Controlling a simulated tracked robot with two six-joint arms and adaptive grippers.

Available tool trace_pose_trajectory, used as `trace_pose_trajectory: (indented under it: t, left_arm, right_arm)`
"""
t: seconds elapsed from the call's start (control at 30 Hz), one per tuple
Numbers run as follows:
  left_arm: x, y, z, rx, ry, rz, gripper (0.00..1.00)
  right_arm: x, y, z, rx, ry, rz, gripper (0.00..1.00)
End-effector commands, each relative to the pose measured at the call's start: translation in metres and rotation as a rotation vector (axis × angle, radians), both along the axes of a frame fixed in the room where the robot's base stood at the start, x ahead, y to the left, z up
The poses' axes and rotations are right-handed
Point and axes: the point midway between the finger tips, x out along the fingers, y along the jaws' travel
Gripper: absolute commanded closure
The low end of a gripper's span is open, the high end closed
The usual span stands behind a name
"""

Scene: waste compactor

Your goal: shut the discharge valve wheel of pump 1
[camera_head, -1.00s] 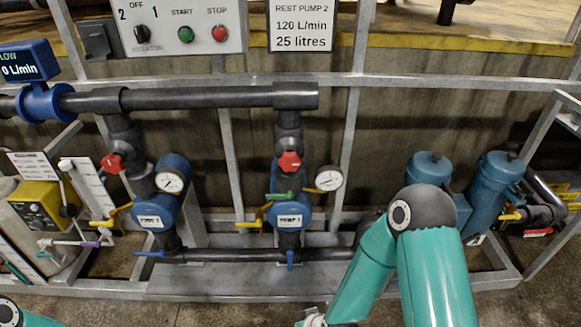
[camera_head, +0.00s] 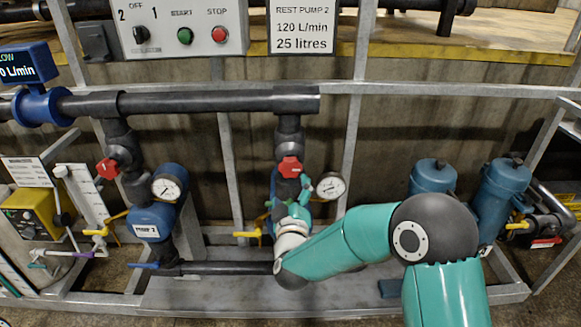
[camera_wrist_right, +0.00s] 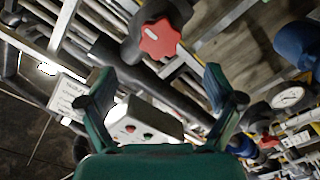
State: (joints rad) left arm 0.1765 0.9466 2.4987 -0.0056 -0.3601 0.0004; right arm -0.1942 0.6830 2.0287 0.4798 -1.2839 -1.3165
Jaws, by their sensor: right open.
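The red discharge valve wheel (camera_head: 290,167) of the middle pump sits on the dark vertical pipe above it. The earlier head view shows that pump's label, which appears to read PUMP 1; my arm now covers the label and most of the pump. My right gripper (camera_head: 303,188) is just below the wheel, partly hidden by its own wrist. In the right wrist view the gripper (camera_wrist_right: 158,85) is open and empty, with the red wheel (camera_wrist_right: 160,38) beyond the fingertips and apart from them. My left gripper is not in view.
The left pump, labelled PUMP 2 (camera_head: 147,230), has its own red wheel (camera_head: 107,168). A gauge (camera_head: 330,186) is close to the right of my gripper. A horizontal pipe (camera_head: 200,102) runs above. Blue filter housings (camera_head: 500,200) stand at right. A control panel (camera_head: 190,28) is above.

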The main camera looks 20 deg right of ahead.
Motion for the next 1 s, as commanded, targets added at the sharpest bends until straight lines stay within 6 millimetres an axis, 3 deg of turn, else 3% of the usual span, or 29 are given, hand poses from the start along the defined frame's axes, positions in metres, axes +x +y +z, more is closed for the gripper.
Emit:
trace_pose_trajectory:
  t: [0.2, 0.5, 0.97, 1.0]
  left_arm:
    - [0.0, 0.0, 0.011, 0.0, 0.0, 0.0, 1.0]
    - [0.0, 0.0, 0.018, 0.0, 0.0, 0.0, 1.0]
    - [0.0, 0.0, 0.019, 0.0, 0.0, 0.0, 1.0]
    - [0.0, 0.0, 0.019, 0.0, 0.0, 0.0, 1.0]
  right_arm:
    - [0.046, -0.014, 0.001, -0.001, 0.0, -0.001, 0.09]
    - [0.088, -0.025, 0.0, -0.001, 0.002, 0.001, 0.09]
    - [0.097, -0.027, -0.001, -0.001, 0.002, 0.003, 0.09]
    - [0.097, -0.027, -0.001, 0.0, 0.002, 0.004, 0.14]
